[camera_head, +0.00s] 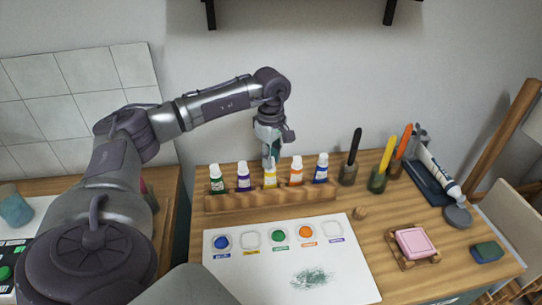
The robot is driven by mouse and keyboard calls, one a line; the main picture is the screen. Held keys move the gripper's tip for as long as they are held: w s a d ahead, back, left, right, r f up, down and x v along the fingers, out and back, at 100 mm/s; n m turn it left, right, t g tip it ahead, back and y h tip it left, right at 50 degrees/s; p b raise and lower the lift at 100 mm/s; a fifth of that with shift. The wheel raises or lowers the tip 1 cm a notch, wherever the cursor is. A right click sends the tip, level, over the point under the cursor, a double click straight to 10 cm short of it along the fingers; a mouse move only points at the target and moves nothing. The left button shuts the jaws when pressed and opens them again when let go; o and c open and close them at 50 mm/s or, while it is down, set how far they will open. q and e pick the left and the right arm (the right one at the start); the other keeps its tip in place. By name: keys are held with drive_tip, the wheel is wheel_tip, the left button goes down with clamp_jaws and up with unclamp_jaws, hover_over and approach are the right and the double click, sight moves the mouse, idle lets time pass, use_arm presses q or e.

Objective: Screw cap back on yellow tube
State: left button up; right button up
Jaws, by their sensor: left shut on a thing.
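The yellow tube (270,181) stands upright in the middle of a wooden rack (228,203), between the purple tube (243,183) and the orange tube (296,177). My left gripper (270,160) points down right above the yellow tube, with its fingertips at the tube's top. It is shut on a small white cap there, partly hidden by the fingers. I cannot tell whether the cap is seated on the tube's neck. My right gripper is not in view.
A green tube (217,184) and a blue tube (321,173) stand at the rack's ends, white-capped. A white palette sheet (250,268) lies in front. Brushes in jars (377,181), a large white tube (437,172) and a pink block (415,243) are on the right.

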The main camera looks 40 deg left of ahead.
use_arm(q)
drive_tip(key=shift+f, duration=0.15)
drive_tip(key=o, duration=1)
drive_tip(key=shift+o, duration=0.2)
drive_tip(key=shift+r+p, duration=2.45)
drive_tip(key=shift+r, duration=1.1)
drive_tip(key=shift+s+f, duration=0.1)
drive_tip(key=shift+f, duration=0.05)
